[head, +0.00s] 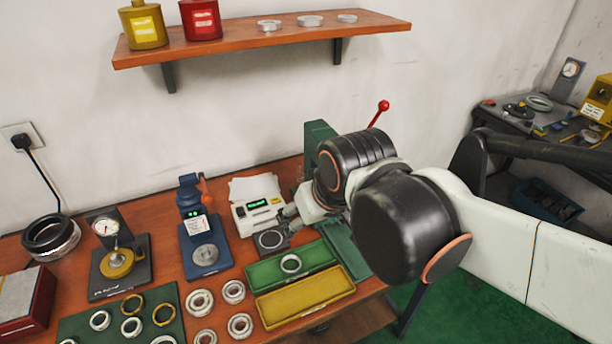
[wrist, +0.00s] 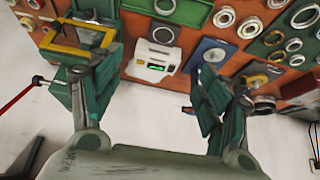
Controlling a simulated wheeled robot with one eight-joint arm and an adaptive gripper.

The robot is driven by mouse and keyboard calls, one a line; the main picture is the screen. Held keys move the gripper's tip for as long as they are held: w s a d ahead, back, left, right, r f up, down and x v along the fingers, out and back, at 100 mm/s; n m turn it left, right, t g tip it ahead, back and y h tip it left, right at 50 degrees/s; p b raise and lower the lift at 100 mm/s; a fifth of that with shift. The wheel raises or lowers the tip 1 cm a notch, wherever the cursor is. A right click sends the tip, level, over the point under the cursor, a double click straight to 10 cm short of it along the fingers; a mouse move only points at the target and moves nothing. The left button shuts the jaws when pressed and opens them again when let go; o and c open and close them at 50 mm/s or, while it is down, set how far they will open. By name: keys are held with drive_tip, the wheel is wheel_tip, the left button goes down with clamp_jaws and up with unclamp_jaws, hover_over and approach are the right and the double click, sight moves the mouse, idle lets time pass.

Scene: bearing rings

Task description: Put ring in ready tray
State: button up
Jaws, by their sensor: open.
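A silver ring (head: 291,263) lies in a green tray (head: 262,275); this ring also shows at the top edge of the wrist view (wrist: 165,5). A yellow tray (head: 318,292) in front of it is empty. No label shows which tray is the ready tray. Several loose rings (head: 200,302) lie on the table left of the trays. My gripper (wrist: 150,65) has its fingers spread wide with nothing between them. In the head view it is mostly hidden by my arm, near the white printer-like device and behind the green tray.
A white device with a green display (head: 258,205), a black pad (head: 270,240) and a blue instrument (head: 205,245) stand close by. A dark green mat (head: 170,295) with several rings and a dial gauge (head: 118,260) are at left. A shelf (head: 250,42) hangs above.

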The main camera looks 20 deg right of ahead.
drive_tip(key=shift+s+r+t, duration=0.25)
drive_tip(key=shift+s+t, duration=0.1)
drive_tip(key=shift+s, duration=0.35)
drive_tip(key=shift+s+r+t, duration=0.25)
drive_tip(key=shift+s+t, duration=0.1)
drive_tip(key=shift+s, duration=0.35)
